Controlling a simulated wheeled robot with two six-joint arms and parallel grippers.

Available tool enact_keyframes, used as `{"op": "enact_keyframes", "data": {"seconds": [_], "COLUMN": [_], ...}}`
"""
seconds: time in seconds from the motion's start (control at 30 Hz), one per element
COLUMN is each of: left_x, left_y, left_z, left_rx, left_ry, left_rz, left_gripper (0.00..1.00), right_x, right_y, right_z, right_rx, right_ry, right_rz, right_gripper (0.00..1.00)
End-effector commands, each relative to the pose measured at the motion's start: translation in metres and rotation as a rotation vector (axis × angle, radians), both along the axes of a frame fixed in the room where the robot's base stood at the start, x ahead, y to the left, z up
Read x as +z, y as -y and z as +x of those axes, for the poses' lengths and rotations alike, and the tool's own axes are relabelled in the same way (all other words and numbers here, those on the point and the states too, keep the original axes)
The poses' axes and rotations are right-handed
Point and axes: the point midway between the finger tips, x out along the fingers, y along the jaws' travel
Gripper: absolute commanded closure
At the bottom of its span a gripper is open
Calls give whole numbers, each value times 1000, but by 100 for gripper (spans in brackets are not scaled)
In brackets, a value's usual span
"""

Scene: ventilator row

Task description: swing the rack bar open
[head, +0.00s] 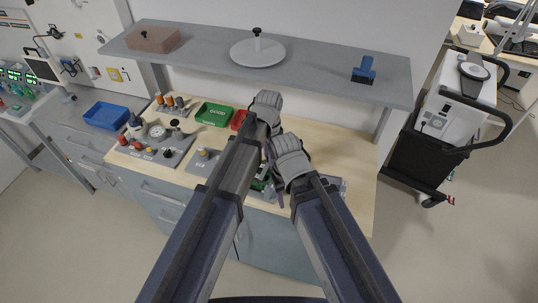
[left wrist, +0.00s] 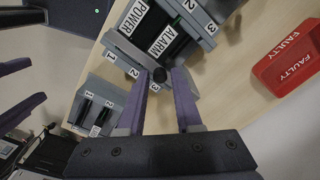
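The grey rack (left wrist: 182,28) holds modules labelled POWER and ALARM in the left wrist view. The grey rack bar (left wrist: 122,48) lies across its near end, beside numbers 1, 2 and 3. A small dark knob (left wrist: 159,75) sits by the bar. My left gripper (left wrist: 162,78) has its purple fingers apart, one on each side of the knob; contact is unclear. In the head view my left gripper (head: 274,188) is low over the bench, and my arms hide most of the rack. My right gripper (left wrist: 22,92) shows at the left wrist view's edge, purple fingers apart.
A red FAULTY tray (left wrist: 288,58) and a green tray (head: 214,114) stand on the bench. A grey two-slot block (left wrist: 93,107) is close to the rack. A shelf (head: 205,52) overhangs the bench's back. A dark cart (head: 428,157) stands at right.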

Motion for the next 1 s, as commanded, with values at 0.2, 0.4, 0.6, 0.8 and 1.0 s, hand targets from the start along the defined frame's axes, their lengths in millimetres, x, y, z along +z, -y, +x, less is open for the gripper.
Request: {"op": "enact_keyframes", "data": {"seconds": [0.2, 0.4, 0.6, 0.8, 1.0], "left_x": [0, 0, 0, 0, 0], "left_y": [0, 0, 0, 0, 0], "left_z": [0, 0, 0, 0, 0], "left_rx": [0, 0, 0, 0, 0], "left_ry": [0, 0, 0, 0, 0], "left_rz": [0, 0, 0, 0, 0], "left_gripper": [92, 100, 100, 100, 100], "right_x": [0, 0, 0, 0, 0], "right_y": [0, 0, 0, 0, 0], "right_z": [0, 0, 0, 0, 0], "right_rx": [0, 0, 0, 0, 0], "right_ry": [0, 0, 0, 0, 0], "right_rz": [0, 0, 0, 0, 0], "right_gripper": [50, 50, 50, 50, 50]}}
